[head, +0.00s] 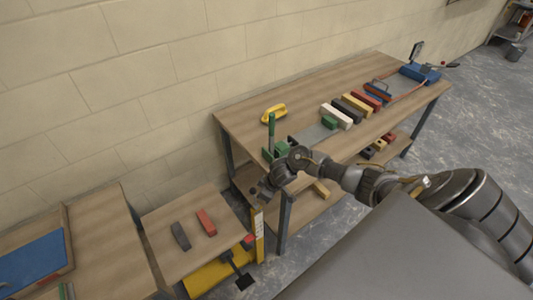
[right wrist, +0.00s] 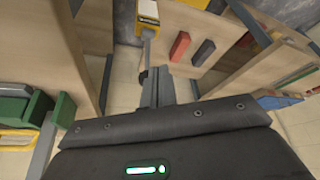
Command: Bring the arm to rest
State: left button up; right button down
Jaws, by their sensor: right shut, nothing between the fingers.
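My right arm (head: 355,180) reaches in from the right of the head view, across the front of the long bench. Its right gripper (head: 259,191) is in the air between the long bench and the small low table. In the right wrist view the right gripper (right wrist: 157,88) shows its fingers closed together with nothing between them. A red block and a dark block on the low table appear beyond the fingertips there. My left gripper is in neither view.
The long bench (head: 240,108) carries several coloured bars, a yellow handled tool (head: 274,113) and a green item (head: 271,130) close to my arm. The low table (head: 165,221) holds a red block (head: 206,222) and a dark block (head: 181,236). Open floor (head: 480,110) lies right.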

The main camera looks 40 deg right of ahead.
jog(key=s+a+f+m+b, duration=0.1)
jog(key=s+a+f+b, duration=0.15)
jog(key=s+f, duration=0.75)
jog(key=s+a+f+m+b, duration=0.2)
jog(key=s+f+b, duration=0.2)
jog(key=f, duration=1.2)
jog(key=s+f+g+b, duration=0.1)
jog(key=s+f, duration=0.4)
jog(key=s, duration=0.5)
jog(key=s+a+f+g+h+b, duration=0.1)
jog(key=s+f+b, duration=0.1)
jog(key=s+f, duration=0.4)
jog(key=s+a+f+g+h+b, duration=0.1)
jog(key=s+f, duration=0.4)
jog(key=s, duration=1)
jog(key=shift+s+a+f, duration=0.15)
jog(key=shift+a+f, duration=0.05)
